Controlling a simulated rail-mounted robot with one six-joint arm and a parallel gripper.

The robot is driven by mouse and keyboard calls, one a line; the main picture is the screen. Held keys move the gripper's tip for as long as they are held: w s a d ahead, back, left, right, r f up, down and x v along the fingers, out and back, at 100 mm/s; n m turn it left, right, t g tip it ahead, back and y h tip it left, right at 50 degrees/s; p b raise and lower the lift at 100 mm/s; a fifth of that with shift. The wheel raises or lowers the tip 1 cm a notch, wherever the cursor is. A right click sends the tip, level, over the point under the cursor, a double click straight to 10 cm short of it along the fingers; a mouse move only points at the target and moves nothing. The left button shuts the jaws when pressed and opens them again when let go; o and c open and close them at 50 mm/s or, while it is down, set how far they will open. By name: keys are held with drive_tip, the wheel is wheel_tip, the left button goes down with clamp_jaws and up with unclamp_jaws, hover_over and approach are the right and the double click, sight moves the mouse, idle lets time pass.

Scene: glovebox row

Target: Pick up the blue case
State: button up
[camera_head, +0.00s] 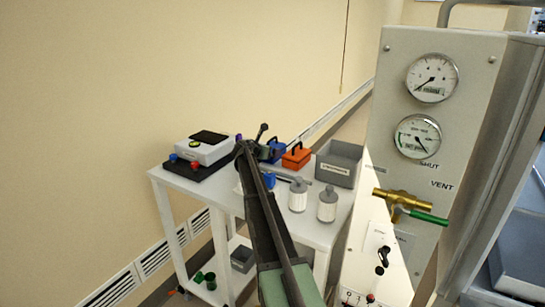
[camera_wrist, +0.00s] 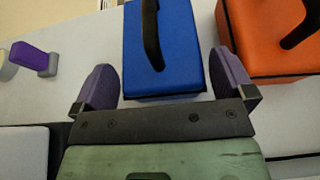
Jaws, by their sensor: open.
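The blue case (camera_wrist: 178,68) is a box with a black handle on top. In the wrist view it lies directly ahead of my gripper (camera_wrist: 166,90), whose two purple fingers are apart. The near end of the case is between or just beyond the fingertips; I cannot tell its exact depth. Nothing is held. In the head view the blue case (camera_head: 276,150) stands on the white table, partly hidden by my gripper (camera_head: 252,140) and arm.
An orange case (camera_wrist: 268,40) stands close to the right of the blue case. On the white table (camera_head: 315,232) are a grey bin (camera_head: 338,168), two white bottles (camera_head: 298,197) and a boxed device (camera_head: 205,150). A gauge panel (camera_head: 385,75) rises at the right.

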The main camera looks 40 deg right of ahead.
drive_tip(key=shift+w+d+f, duration=0.15)
drive_tip(key=shift+d+f, duration=0.1)
drive_tip(key=shift+d, duration=0.15)
drive_tip(key=shift+r, duration=0.15)
drive_tip(key=shift+c, duration=0.2)
drive_tip(key=c, duration=1)
drive_tip(key=shift+r+p, duration=0.1)
drive_tip(key=shift+p, duration=0.2)
wheel_tip(320, 180, up, 20)
drive_tip(key=p, duration=1.9)
drive_tip(key=shift+p, duration=0.35)
